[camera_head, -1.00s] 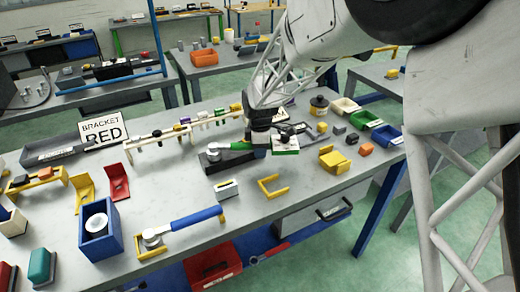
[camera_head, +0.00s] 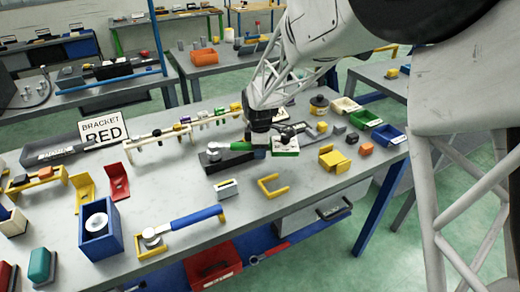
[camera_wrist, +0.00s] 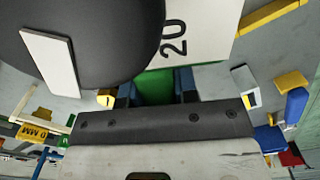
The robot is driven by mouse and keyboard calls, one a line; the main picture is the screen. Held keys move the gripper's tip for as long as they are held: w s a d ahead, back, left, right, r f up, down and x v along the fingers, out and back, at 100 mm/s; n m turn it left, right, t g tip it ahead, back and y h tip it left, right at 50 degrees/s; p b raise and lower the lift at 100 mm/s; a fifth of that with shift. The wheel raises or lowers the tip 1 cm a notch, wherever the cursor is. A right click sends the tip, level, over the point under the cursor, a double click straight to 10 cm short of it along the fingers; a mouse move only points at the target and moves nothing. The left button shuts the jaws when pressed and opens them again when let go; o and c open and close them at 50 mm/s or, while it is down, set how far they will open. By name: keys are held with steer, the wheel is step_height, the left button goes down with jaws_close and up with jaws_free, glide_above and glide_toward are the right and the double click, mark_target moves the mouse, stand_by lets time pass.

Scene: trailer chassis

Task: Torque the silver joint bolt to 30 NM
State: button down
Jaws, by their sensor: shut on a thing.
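My gripper (camera_head: 258,152) is over the middle of the bench, at the right end of a black block. In the wrist view its blue fingers (camera_wrist: 156,90) are shut on a green handle (camera_wrist: 153,88). The green handle (camera_head: 239,146) also shows in the head view beside the black block (camera_head: 228,162). A round silver part (camera_head: 213,154) sits at the block's left end; I cannot tell whether it is the joint bolt or a tool head. A blue-handled wrench (camera_head: 190,224) lies on a yellow holder at the front.
A green-and-white block (camera_head: 286,148) stands right of the gripper; a white plate reading 20 (camera_wrist: 185,38) shows close in the wrist view. A blue box (camera_head: 99,244), yellow brackets (camera_head: 270,190) and small bins (camera_head: 388,134) surround the area.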

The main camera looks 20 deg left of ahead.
steer(key=shift+s+d+m, duration=0.15)
steer(key=shift+s+m, duration=0.25)
steer(key=shift+s, duration=0.1)
steer(key=shift+s, duration=0.3)
steer(key=shift+d+m, duration=0.1)
steer(key=shift+m, duration=0.2)
steer(key=shift+s, duration=0.25)
steer(key=shift+s+d+m, duration=0.1)
steer(key=shift+s+m, duration=0.7)
steer(key=shift+s, duration=0.15)
steer(key=shift+s, duration=0.3)
stand_by(0.3)
steer(key=shift+s+m, duration=0.5)
steer(key=shift+m, duration=0.1)
steer(key=shift+w+n, duration=0.3)
steer(key=shift+w, duration=0.1)
stand_by(0.4)
